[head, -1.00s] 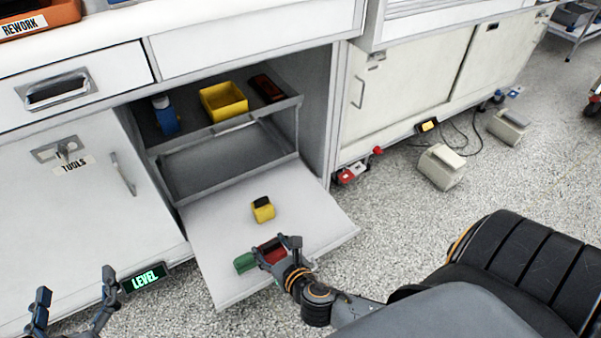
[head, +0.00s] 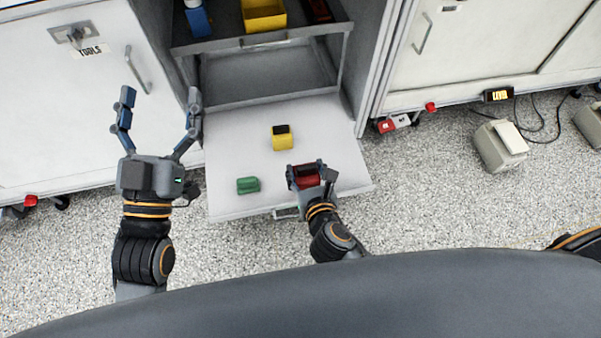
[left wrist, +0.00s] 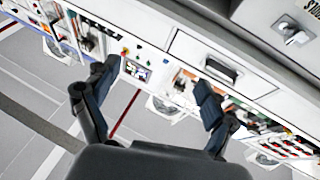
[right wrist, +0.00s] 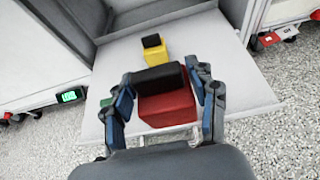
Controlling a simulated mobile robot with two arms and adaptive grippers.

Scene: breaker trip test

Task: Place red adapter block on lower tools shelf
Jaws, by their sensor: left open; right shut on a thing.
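The red adapter block (head: 308,180), with a black top part, is between the fingers of my right gripper (head: 310,173), which is shut on it. It is over the right front of the lowered door panel (head: 232,142); I cannot tell whether it touches the panel. The right wrist view shows the block (right wrist: 166,105) between both fingers. The lower shelf (head: 265,75) inside the open cabinet is empty where visible, behind the panel. My left gripper (head: 160,98) is open and empty, in front of the closed tools door (head: 60,120).
A yellow block (head: 282,141) and a green block (head: 248,185) rest on the panel, behind and left of the red block. The upper shelf holds a yellow bin (head: 264,18), a blue item (head: 197,20) and a dark red item. A beige box (head: 500,146) stands on the floor.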

